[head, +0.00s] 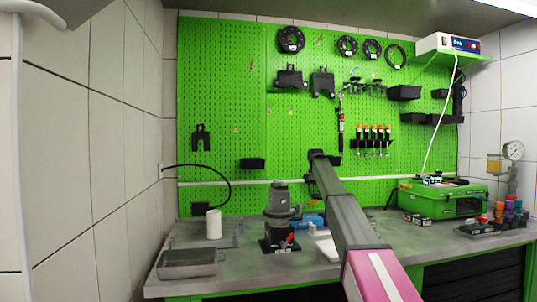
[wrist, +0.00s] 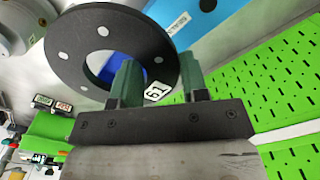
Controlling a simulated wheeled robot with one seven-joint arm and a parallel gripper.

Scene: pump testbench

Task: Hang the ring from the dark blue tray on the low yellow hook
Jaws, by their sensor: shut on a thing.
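In the wrist view my gripper (wrist: 160,82) is shut on a black ring (wrist: 75,50) with pale round spots and a white number label. One green finger is at the ring's hole and the other is outside its rim, with the rim between them. In the head view my arm hides the gripper and ring. A blue tray (head: 308,221) sits on the bench, partly hidden by my arm; a blue surface (wrist: 185,14) with a label shows in the wrist view. Small yellowish hooks are on the pegboard, among them a lower one (head: 236,129); they are too small to make out well.
A grey microscope-like stand (head: 279,205) is left of my arm. A metal tray (head: 188,263) and white cylinder (head: 214,224) are at the left. A green case (head: 441,200) is at the right. Black rings (head: 291,39) and tools hang on the green pegboard (head: 222,90).

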